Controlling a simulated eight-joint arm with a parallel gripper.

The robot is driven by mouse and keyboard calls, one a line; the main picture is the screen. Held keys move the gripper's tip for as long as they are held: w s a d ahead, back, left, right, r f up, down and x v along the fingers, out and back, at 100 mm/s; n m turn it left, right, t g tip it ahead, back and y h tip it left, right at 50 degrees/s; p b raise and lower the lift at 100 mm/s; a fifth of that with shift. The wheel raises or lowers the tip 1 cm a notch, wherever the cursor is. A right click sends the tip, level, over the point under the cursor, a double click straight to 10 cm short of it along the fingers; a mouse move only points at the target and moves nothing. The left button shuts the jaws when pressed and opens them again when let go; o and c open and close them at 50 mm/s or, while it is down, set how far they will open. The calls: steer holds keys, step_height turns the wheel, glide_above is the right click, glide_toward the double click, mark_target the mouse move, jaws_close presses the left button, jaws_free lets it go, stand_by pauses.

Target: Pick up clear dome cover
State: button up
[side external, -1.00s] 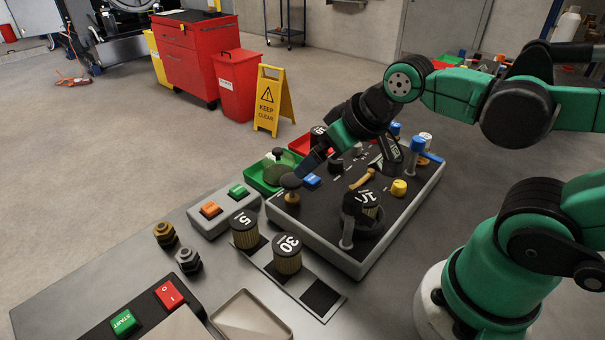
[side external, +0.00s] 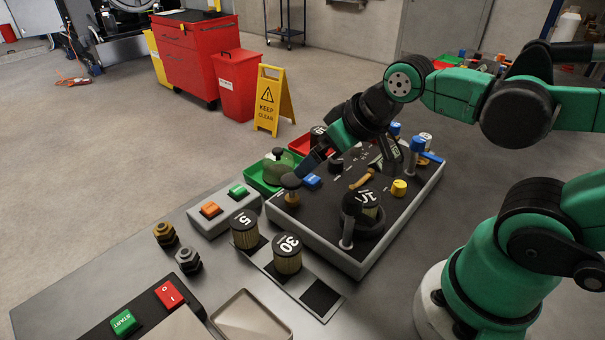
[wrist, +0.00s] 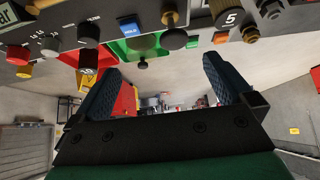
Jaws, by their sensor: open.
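The clear dome cover (side external: 277,172) has a dark knob on top and sits in a green tray (side external: 258,184) behind the console. Its see-through shell is hard to make out against the tray. My gripper (side external: 312,163) is just right of the dome in the side view, above the console edge. In the wrist view my gripper (wrist: 160,70) has its two dark blue fingers spread wide with nothing between them. The green tray (wrist: 118,50) shows beyond the fingers there, with a dark knob near it. One finger is largely hidden in the side view.
A dark-topped console (side external: 395,207) with knobs and upright posts lies under my arm. A plunger-like black knob (side external: 291,181) stands close to the dome. A red tray (side external: 300,145) lies behind.

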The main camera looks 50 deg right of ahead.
steer(key=n+g, duration=0.4)
steer(key=n, duration=0.1)
glide_toward(278, 149)
steer(key=s+a, duration=0.3)
steer(key=s, duration=0.1)
steer(key=w+d+f+n+g, duration=0.1)
steer(key=w+f, duration=0.1)
steer(key=w+f+n+g, duration=0.1)
steer(key=w+f, duration=0.1)
steer(key=w+d+f+n+g, duration=0.1)
steer(key=w+f, duration=0.1)
steer(key=shift+w+d+f+n, duration=0.3)
steer(key=shift+d+n, duration=0.05)
steer(key=shift+n, duration=0.05)
steer(key=shift+f, duration=2.9)
steer(key=c, duration=0.9)
steer(key=shift+c, duration=0.2)
